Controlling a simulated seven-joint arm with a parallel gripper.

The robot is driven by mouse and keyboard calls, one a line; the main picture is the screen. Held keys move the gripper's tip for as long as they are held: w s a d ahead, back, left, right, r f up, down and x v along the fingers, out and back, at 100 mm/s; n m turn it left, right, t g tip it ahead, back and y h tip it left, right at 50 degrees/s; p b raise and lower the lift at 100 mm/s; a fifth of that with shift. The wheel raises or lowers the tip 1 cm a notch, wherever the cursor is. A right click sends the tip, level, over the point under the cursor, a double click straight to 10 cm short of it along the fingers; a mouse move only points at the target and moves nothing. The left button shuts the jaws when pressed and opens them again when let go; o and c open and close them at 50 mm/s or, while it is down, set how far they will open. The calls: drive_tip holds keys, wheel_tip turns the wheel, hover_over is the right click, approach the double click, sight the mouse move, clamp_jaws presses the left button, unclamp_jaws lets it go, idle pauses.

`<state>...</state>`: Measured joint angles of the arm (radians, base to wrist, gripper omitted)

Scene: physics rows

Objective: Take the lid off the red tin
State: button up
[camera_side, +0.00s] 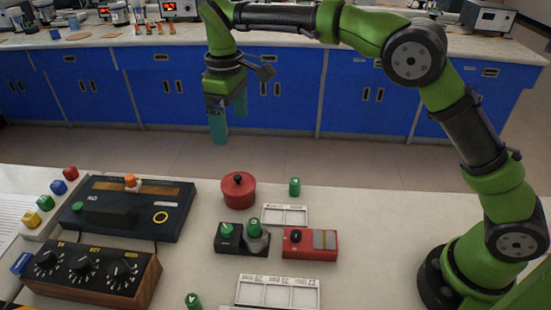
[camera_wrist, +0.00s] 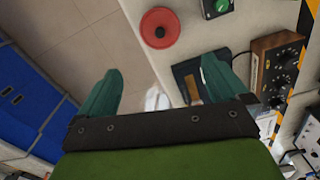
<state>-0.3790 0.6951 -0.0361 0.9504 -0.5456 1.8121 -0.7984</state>
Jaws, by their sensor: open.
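The red tin (camera_side: 238,194) stands upright on the light bench, near its far edge. Its red lid (camera_side: 238,181) with a dark round knob is on top. In the wrist view the lid (camera_wrist: 160,28) shows from above, near the top edge, beyond the fingertips. My gripper (camera_side: 220,130) hangs well above the bench level, up and to the left of the tin in the side view. Its two teal fingers also show in the wrist view (camera_wrist: 162,80), spread apart with nothing between them.
A dark device with a slider (camera_side: 125,210) lies left of the tin. A box with green knobs (camera_side: 240,238), a red box (camera_side: 310,242), a green cylinder (camera_side: 295,187) and a white tray (camera_side: 286,215) stand close by. A wooden dial box (camera_side: 90,273) is at front left.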

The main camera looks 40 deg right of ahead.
sight(238, 176)
wheel_tip(238, 176, down, 16)
drive_tip(key=shift+s+f, duration=0.1)
idle(0.5)
drive_tip(key=shift+c, duration=0.2)
drive_tip(key=c, duration=0.6)
